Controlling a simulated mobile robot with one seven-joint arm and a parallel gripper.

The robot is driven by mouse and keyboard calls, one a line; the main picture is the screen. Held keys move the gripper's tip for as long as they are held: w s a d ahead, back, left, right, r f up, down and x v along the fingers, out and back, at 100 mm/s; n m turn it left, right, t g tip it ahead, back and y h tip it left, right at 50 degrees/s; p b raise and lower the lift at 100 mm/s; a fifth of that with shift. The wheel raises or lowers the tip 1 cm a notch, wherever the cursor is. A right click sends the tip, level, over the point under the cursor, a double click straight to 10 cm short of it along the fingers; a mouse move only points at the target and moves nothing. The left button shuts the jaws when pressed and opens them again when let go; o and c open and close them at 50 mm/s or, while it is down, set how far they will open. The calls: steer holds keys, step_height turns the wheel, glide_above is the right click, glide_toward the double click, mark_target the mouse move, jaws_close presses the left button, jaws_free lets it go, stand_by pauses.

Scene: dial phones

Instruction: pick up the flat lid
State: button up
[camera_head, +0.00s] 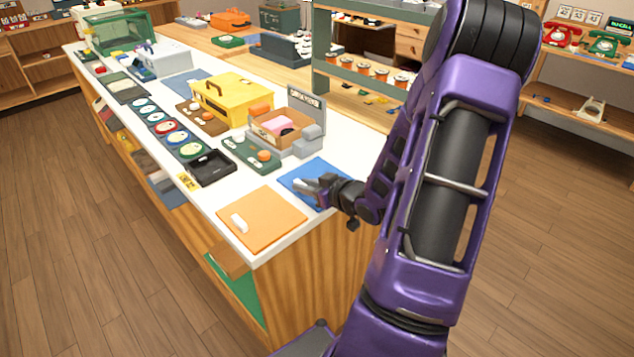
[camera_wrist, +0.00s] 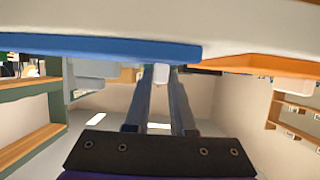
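No thing is clearly marked as the flat lid, and I cannot tell which piece it is. A small pale piece (camera_wrist: 161,74) shows between my fingertips in the wrist view, against the blue mat's side. In the head view my gripper (camera_head: 312,187) is low over the blue mat (camera_head: 322,170), near the counter's front right end. In the wrist view my gripper's (camera_wrist: 161,80) two fingers stand apart, with the pale piece in or beyond the gap. Contact with it is not clear. Another white piece (camera_head: 239,222) lies on the orange mat (camera_head: 268,215).
The white counter (camera_head: 218,182) holds a black tray (camera_head: 208,167), a green mat with orange parts (camera_head: 240,156), a grey-backed box (camera_head: 285,128) and a yellow case (camera_head: 232,97). Shelves with dial phones (camera_head: 604,42) stand at the right.

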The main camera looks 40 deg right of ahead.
jaws_close()
